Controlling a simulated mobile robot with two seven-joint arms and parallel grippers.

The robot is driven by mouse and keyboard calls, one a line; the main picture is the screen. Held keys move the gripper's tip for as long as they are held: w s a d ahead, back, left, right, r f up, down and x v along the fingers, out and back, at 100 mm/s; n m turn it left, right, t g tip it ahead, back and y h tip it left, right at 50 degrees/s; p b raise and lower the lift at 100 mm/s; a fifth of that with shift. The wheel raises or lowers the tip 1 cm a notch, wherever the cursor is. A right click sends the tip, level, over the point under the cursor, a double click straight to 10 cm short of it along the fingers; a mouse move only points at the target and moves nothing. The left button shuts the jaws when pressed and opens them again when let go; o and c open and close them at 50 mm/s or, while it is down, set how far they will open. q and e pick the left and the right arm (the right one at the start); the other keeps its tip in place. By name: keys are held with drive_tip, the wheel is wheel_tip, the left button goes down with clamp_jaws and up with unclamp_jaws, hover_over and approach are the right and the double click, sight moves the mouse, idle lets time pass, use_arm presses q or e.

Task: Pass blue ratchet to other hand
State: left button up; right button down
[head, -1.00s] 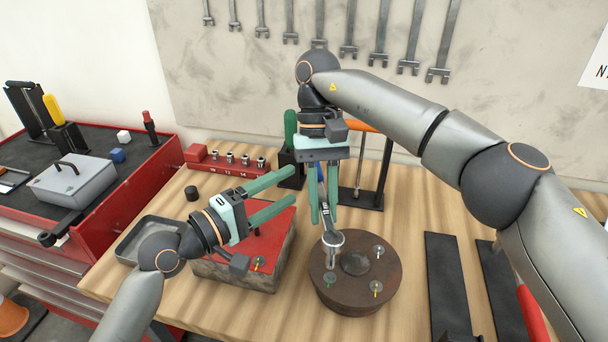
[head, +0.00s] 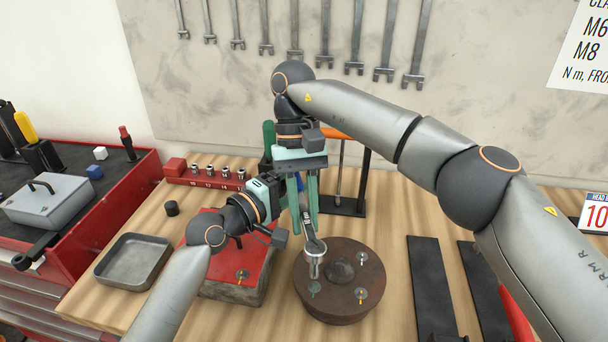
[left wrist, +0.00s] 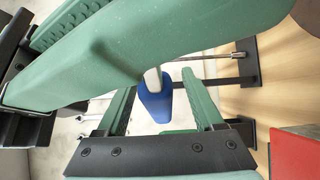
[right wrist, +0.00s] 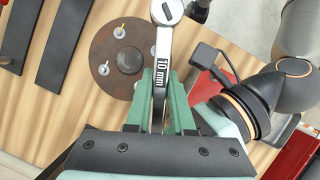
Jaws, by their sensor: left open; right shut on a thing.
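The ratchet has a grey shaft marked 10 mm (right wrist: 162,62), a round head (head: 313,262) and a blue handle (left wrist: 153,100). My right gripper (head: 306,207) is shut on its shaft and holds it steeply, head down above the round brown plate (head: 340,300). The left wrist view shows the blue handle between the spread fingers of my left gripper (left wrist: 158,88). That gripper is open; I cannot tell whether it touches the handle. The right gripper's green fingers (left wrist: 150,35) cross close in front of the left wrist camera. In the head view, the left fingers are largely hidden.
A red-topped block (head: 225,262) is below my left arm. A socket rail (head: 205,176) and a black stand (head: 345,206) are behind. A metal tray (head: 133,262) is at left, and dark flat bars (head: 432,290) are at right. A red tool cabinet (head: 85,225) stands far left.

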use_arm(q)
clamp_jaws()
use_arm(e)
drive_tip(key=shift+r, duration=0.1)
use_arm(q)
drive_tip(key=shift+f, duration=0.2)
idle(0.9)
drive_tip(key=shift+r, duration=0.3)
use_arm(e)
drive_tip(key=c, duration=0.7)
unclamp_jaws()
